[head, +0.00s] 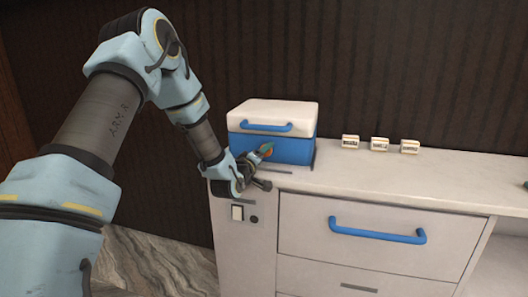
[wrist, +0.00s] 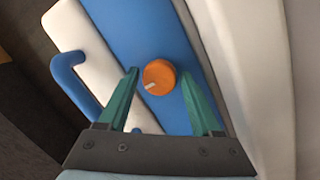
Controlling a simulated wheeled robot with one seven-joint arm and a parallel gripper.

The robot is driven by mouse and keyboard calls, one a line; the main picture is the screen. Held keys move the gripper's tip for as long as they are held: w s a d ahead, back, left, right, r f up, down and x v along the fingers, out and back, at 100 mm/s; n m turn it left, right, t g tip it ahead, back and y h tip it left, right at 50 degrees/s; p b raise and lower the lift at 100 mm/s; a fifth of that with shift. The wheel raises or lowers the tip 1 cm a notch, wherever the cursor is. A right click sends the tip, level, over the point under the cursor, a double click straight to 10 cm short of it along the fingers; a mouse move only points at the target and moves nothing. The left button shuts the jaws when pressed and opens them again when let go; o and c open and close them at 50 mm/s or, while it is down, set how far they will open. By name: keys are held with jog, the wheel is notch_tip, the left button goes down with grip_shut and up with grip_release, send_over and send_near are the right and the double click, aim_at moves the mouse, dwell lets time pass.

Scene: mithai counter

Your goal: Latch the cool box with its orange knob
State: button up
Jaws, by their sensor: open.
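The cool box (head: 290,150) stands on the left end of the counter, blue below with a white lid (head: 272,112) and a blue handle (head: 267,127). The lid sits closed on the body. The orange knob (wrist: 159,74) is round with a pale mark on its lower left edge, on the blue front face (wrist: 143,27). In the head view the knob is mostly hidden by my gripper (head: 262,152). My gripper, with green fingers (wrist: 163,92), is open, one finger on either side of the knob. Gaps show between the fingers and knob; their depth relative to it is unclear.
Several small labelled blocks (head: 380,144) stand on the counter (head: 420,174) right of the box. Below is a drawer with a blue handle (head: 377,230). A switch panel (head: 238,212) is on the cabinet front below my gripper. The counter's right part is mostly clear.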

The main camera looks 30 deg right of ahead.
jog(key=shift+w+d, duration=0.1)
jog(key=shift+c, duration=0.3)
grip_shut()
